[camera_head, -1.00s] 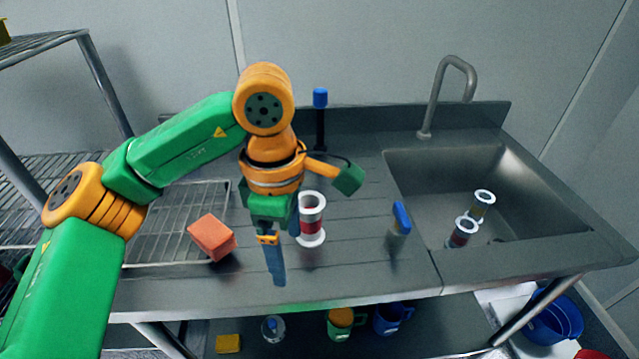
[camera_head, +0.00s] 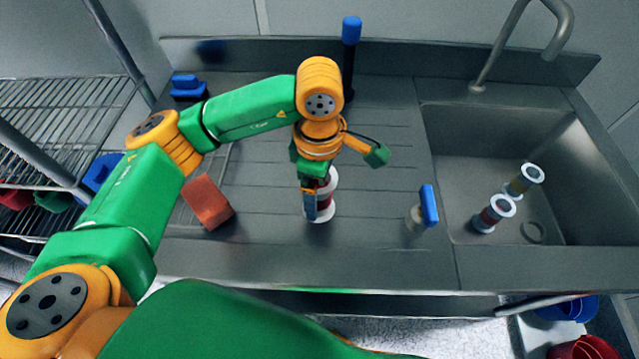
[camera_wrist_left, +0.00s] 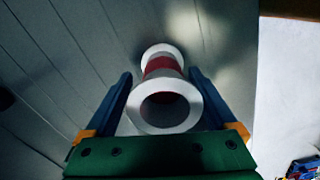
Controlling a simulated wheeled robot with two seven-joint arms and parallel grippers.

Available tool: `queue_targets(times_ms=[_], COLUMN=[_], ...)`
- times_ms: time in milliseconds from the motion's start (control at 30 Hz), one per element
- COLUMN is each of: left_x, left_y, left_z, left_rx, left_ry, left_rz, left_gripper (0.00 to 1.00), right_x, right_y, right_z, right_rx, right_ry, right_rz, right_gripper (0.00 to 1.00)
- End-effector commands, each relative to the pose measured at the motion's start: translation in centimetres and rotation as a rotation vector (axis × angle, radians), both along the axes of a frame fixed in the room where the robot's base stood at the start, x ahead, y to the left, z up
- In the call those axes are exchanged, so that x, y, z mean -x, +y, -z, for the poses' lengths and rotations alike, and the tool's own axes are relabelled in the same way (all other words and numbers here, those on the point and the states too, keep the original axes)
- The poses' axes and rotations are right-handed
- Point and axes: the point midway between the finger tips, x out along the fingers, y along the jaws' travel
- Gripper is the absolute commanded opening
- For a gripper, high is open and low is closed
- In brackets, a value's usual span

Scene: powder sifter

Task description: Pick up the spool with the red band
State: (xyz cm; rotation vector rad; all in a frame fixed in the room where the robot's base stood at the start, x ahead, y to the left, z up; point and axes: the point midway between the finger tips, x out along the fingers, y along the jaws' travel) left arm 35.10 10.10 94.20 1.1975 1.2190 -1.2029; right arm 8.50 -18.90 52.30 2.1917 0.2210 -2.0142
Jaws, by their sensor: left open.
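A white-flanged spool with a red band (camera_head: 328,183) stands on the drainboard, partly hidden behind my left gripper (camera_head: 313,207). In the left wrist view the spool (camera_wrist_left: 163,65) stands between the two blue fingers, its white ring end facing the camera. The fingers are open, with a gap on each side of the spool. A second spool with a dark red band (camera_head: 493,213) and one with a yellowish band (camera_head: 523,180) are in the sink. My right gripper is out of view.
An orange-red block (camera_head: 207,202) lies left of my gripper. A blue-handled tool (camera_head: 428,206) stands to the right, and a blue-topped post (camera_head: 350,55) behind. The sink (camera_head: 450,150) has a curved tap (camera_head: 515,40). A wire rack (camera_head: 65,105) is at the left.

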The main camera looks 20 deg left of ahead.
Motion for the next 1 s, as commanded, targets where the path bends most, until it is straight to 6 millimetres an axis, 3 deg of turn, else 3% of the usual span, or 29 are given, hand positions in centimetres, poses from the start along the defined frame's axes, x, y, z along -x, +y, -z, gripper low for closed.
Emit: queue_targets(times_ms=[100, 300, 367, 600, 633, 867, 1000], left_x=[0.0, 0.0, 0.0, 0.0, 0.0, -0.1, -0.2], left_y=[0.0, 0.0, 0.0, 0.0, 0.0, 0.0, 0.0], left_z=[1.3, 1.5, 1.5, 1.5, 1.5, 1.3, 0.0], left_rx=[0.000, 0.000, 0.000, 0.000, 0.000, 0.001, 0.002], left_ry=[0.000, -0.002, -0.002, -0.002, -0.002, -0.003, -0.006], left_rz=[0.000, 0.000, 0.000, -0.001, -0.001, -0.001, -0.001], left_gripper=[0.91, 0.91, 0.77, 0.12, 0.09, 0.09, 0.09], right_x=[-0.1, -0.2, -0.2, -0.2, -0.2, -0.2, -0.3], right_y=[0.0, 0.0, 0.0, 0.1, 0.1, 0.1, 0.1], right_z=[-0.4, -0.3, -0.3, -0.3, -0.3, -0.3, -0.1], right_rx=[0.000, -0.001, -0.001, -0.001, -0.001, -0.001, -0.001], right_ry=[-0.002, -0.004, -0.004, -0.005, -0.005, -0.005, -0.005], right_rz=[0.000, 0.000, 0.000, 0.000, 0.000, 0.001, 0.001], right_gripper=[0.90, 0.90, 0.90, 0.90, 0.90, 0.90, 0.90])
